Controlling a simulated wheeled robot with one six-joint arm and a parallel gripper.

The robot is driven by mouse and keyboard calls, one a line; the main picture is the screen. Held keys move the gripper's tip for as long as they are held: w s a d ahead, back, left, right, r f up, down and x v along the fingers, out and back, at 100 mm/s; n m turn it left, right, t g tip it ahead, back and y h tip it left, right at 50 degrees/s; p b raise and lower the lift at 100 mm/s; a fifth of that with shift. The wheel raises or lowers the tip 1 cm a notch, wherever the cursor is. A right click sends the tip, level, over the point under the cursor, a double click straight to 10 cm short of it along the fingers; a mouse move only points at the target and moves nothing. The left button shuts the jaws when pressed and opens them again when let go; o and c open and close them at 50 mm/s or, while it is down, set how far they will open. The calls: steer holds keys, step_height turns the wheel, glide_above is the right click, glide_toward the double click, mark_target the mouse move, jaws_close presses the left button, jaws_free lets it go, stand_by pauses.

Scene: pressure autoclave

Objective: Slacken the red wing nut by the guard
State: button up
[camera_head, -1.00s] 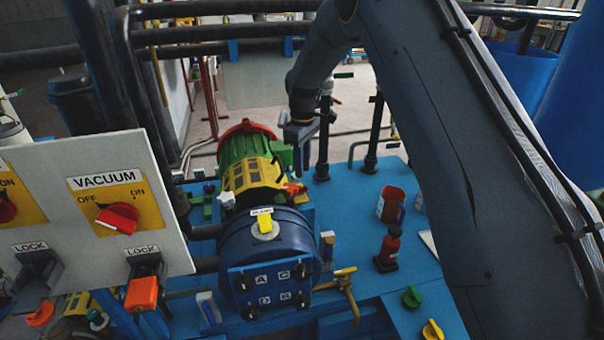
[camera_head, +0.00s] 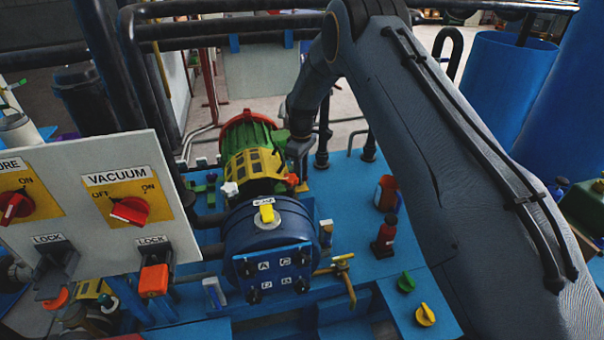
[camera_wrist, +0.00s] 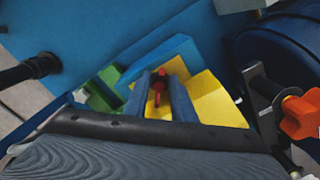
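In the wrist view, a small red wing nut (camera_wrist: 159,86) stands against the yellow guard (camera_wrist: 215,98). My gripper (camera_wrist: 160,78) points at it, with its two blue-grey fingers apart on either side of the nut. A gap shows between them, and I cannot tell whether either finger touches the nut. In the head view, the yellow slotted guard (camera_head: 254,172) sits between the green-and-red motor end and the blue round vessel. My gripper (camera_head: 302,172) is at the guard's right side, mostly hidden by my wrist. The red nut cannot be made out there.
An orange knob (camera_wrist: 302,114) on a bolt is close to the gripper's right, beside a dark blue round vessel (camera_head: 266,236). A green block (camera_wrist: 106,86) lies to the left.

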steer(key=shift+c, duration=0.3)
jaws_close()
steer(key=shift+n+b, duration=0.3)
steer(key=shift+b, duration=0.05)
steer(key=shift+w+f+n+b, duration=0.1)
steer(key=shift+w+n+b, duration=0.05)
steer(key=shift+n+b, duration=0.8)
steer(key=n+b, duration=0.3)
steer(key=shift+w+n, duration=0.1)
steer(key=shift+n, duration=0.15)
steer(key=n+b, duration=0.1)
steer(key=n, duration=0.1)
steer(key=n+b, duration=0.2)
steer(key=n, duration=0.1)
steer(key=shift+w+n, duration=0.2)
steer(key=shift+n, duration=0.1)
